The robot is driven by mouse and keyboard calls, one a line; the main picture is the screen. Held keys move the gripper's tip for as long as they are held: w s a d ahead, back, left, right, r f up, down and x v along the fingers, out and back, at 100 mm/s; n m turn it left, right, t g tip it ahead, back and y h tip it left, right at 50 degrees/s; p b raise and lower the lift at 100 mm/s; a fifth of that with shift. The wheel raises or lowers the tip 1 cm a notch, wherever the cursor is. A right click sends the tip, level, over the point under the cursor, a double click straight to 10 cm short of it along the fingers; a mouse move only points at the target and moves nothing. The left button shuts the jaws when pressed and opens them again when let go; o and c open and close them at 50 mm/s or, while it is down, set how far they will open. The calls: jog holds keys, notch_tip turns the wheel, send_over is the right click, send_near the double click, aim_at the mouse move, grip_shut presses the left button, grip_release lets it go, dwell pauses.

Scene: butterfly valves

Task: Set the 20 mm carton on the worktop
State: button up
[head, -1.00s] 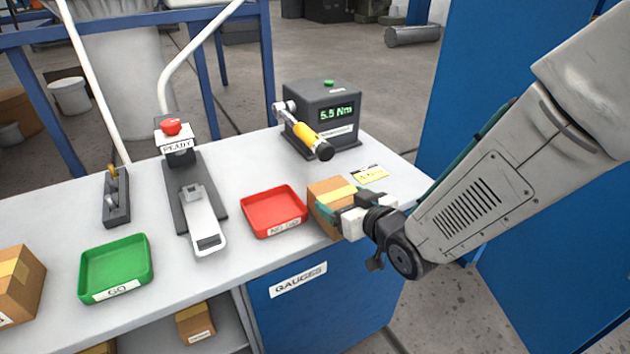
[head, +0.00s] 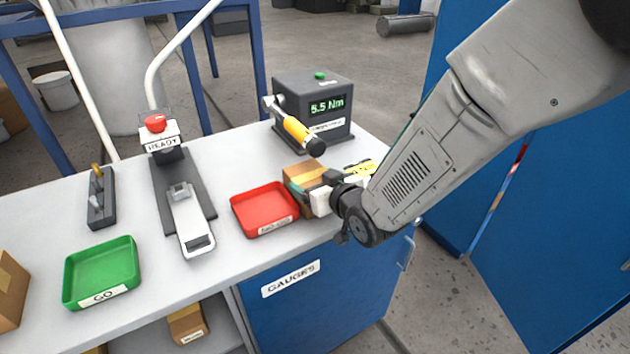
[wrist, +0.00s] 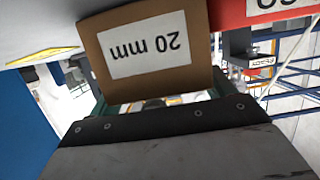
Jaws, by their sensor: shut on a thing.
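The 20 mm carton (head: 303,174) is a brown box with yellow tape, at the worktop's right end beside the red tray. In the wrist view the carton (wrist: 92,42) fills the upper middle, its white "20 mm" label upside down. My gripper (head: 312,192) is shut on the carton from the right front; its teal fingers flank the box in the wrist view (wrist: 160,103). The light grey worktop (head: 225,150) lies under the carton. Whether the carton's base touches it cannot be told; the contact edge is partly hidden.
The red tray (head: 265,215) is close left of the carton. Behind stands the torque tester (head: 312,105) with a yellow-handled wrench (head: 300,132). A yellow card (head: 360,167) lies to the right. The green GO tray (head: 100,275) and a gauge stand (head: 186,205) are further left.

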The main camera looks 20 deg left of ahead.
jog(key=o, duration=1.6)
jog(key=shift+f, duration=0.1)
